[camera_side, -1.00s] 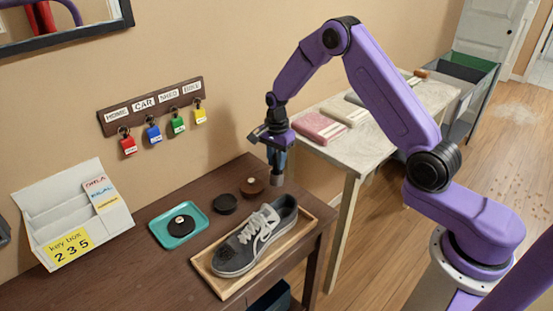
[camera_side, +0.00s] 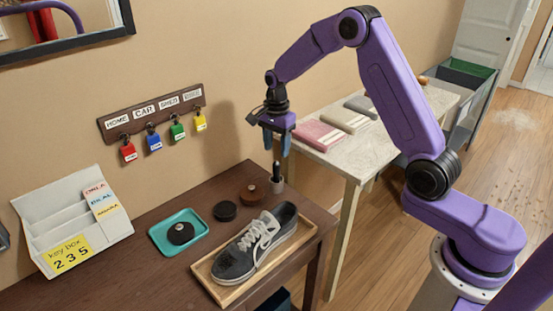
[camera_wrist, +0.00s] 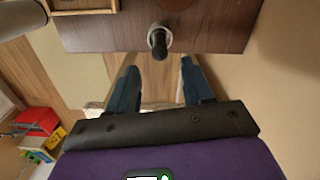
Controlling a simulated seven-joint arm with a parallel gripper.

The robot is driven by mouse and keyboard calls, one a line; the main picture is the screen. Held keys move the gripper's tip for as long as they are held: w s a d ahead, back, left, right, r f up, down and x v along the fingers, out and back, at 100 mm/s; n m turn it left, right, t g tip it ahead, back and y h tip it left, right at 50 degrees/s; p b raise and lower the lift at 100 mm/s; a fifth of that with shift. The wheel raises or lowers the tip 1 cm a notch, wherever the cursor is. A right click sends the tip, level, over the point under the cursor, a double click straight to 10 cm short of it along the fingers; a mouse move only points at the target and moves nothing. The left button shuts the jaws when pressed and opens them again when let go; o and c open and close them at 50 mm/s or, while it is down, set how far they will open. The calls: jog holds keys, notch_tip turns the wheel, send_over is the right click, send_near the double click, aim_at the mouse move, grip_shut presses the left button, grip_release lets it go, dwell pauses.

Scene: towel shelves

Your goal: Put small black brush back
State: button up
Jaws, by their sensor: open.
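The small black brush (camera_side: 276,170) stands upright in a small grey cup (camera_side: 277,186) at the far right corner of the dark brown table. In the wrist view the brush (camera_wrist: 158,42) shows as a dark round end inside the pale cup rim. My gripper (camera_side: 278,145) is open and empty, above the cup and apart from the brush. In the wrist view its two blue fingers (camera_wrist: 158,75) are spread, with the brush beyond the gap between them.
A grey sneaker (camera_side: 258,243) lies in a wooden tray (camera_side: 226,291). Brown (camera_side: 252,193) and black (camera_side: 224,211) round pieces sit nearby. A teal tray (camera_side: 160,240) holds another black piece. A key rack (camera_side: 152,107) hangs behind. A pale table (camera_side: 375,150) with folded towels stands right.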

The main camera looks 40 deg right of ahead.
jog(key=s+a+r+n, duration=0.5)
jog(key=s+n, duration=0.2)
jog(key=s, duration=0.1)
jog(key=s+a+r+n, duration=0.5)
jog(key=s+n, duration=0.2)
jog(key=s, duration=0.1)
jog(key=s+d+n, duration=0.2)
jog(key=s+n, duration=0.5)
jog(key=s, duration=0.4)
jog(key=s+d+n, duration=0.2)
jog(key=s+n, duration=0.5)
jog(key=s, duration=0.4)
jog(key=shift+s+f, duration=0.15)
jog(key=shift+s, duration=0.2)
